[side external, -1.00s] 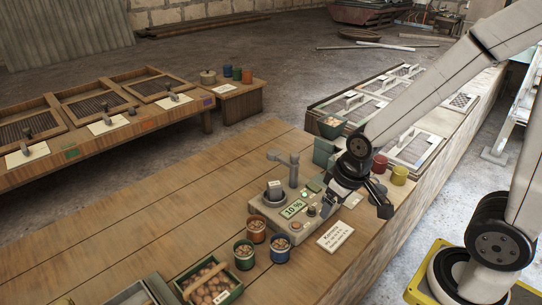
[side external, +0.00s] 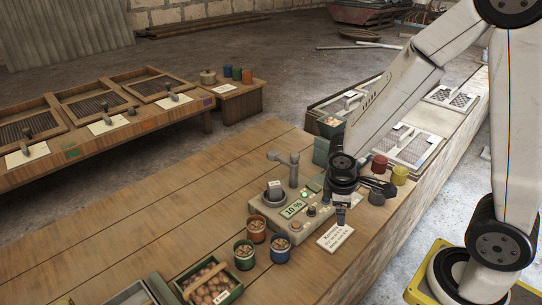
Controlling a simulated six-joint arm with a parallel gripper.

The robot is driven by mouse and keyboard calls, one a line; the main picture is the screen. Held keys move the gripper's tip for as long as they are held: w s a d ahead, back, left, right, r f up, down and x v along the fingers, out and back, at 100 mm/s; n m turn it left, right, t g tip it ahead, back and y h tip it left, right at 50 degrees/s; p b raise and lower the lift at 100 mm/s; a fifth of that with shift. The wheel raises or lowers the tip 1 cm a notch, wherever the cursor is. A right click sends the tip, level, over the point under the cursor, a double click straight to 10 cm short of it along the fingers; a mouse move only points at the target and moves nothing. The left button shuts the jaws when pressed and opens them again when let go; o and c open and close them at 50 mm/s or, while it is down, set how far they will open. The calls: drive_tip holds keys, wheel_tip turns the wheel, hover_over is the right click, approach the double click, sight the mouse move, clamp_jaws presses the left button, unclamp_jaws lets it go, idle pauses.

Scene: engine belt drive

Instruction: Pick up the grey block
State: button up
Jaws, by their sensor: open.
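No plain grey block stands out clearly. The closest match is a small grey piece with a pale top (side external: 274,190), seated in a dark round holder on the left of a grey meter (side external: 296,207). The meter has a lit display reading 10 % and an upright grey post with a side arm. My gripper (side external: 352,200) is open, pointing down at the meter's right edge, to the right of that piece and apart from it. It appears empty, though its near parts overlap and the exact gap between the fingers is hard to see.
A white label card (side external: 335,237) lies below my gripper. Red (side external: 378,165) and yellow (side external: 400,175) pots stand to its right. Small filled cups (side external: 244,255) and a nut crate (side external: 212,283) stand front left. The bench's left part (side external: 150,235) is clear.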

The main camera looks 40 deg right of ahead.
drive_tip(key=w+d+f+n+h, duration=0.2)
drive_tip(key=w+d+n+h, duration=0.15)
drive_tip(key=n, duration=0.25)
drive_tip(key=n+t, duration=1.1)
drive_tip(key=n, duration=0.6)
approach(276, 189)
drive_tip(key=shift+w+d+f+h, duration=0.35)
drive_tip(key=shift+w+d+f, duration=0.15)
drive_tip(key=shift+w+d, duration=0.3)
drive_tip(key=shift+w+a+f+n+t, duration=0.25)
drive_tip(key=shift+a+n+t, duration=0.1)
drive_tip(key=shift+n, duration=0.15)
drive_tip(key=shift+x, duration=1.3)
drive_tip(key=shift+d, duration=0.1)
drive_tip(key=shift+x, duration=2.55)
drive_tip(key=shift+s+f, duration=0.1)
